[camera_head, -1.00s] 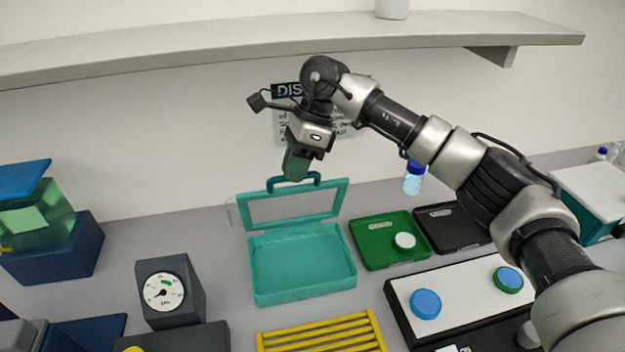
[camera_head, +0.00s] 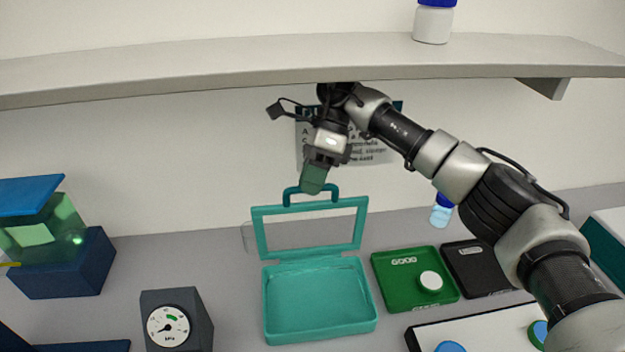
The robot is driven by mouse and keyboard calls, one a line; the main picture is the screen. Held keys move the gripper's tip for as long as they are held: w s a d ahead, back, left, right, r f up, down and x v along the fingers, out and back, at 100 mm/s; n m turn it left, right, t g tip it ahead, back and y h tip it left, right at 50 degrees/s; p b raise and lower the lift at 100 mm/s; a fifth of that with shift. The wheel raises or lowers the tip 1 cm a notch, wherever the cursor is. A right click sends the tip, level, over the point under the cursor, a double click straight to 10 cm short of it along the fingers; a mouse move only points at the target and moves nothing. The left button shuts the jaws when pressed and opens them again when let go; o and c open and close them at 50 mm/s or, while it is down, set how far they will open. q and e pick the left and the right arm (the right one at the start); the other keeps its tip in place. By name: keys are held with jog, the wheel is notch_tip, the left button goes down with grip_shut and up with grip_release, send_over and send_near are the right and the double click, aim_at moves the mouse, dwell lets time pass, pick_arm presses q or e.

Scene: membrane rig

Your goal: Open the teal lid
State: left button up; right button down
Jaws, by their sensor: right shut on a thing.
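The teal lid (camera_head: 262,236) is a frame with a clear window, standing raised at the back edge of the teal box (camera_head: 320,332). The box is open and looks empty inside. A teal handle (camera_head: 334,191) rises from the lid's top edge. My right gripper (camera_head: 313,186) reaches down from above and is shut on this handle, with its fingertips hiding part of the bar. My left gripper is not in view.
A shelf (camera_head: 200,72) runs above my right arm, with a white bottle (camera_head: 434,24) on it. A green tray (camera_head: 395,285) and a black tray (camera_head: 478,262) lie right of the box. A gauge (camera_head: 170,325) stands to the left.

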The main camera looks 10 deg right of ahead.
jog(key=c, duration=1.5)
grip_release()
jog(key=shift+w+f, duration=0.1)
jog(key=shift+f, duration=0.4)
jog(key=o, duration=0.4)
jog(key=shift+w+f, duration=0.1)
jog(key=shift+w, duration=0.35)
jog(key=shift+r, duration=0.2)
jog(key=shift+s, duration=0.1)
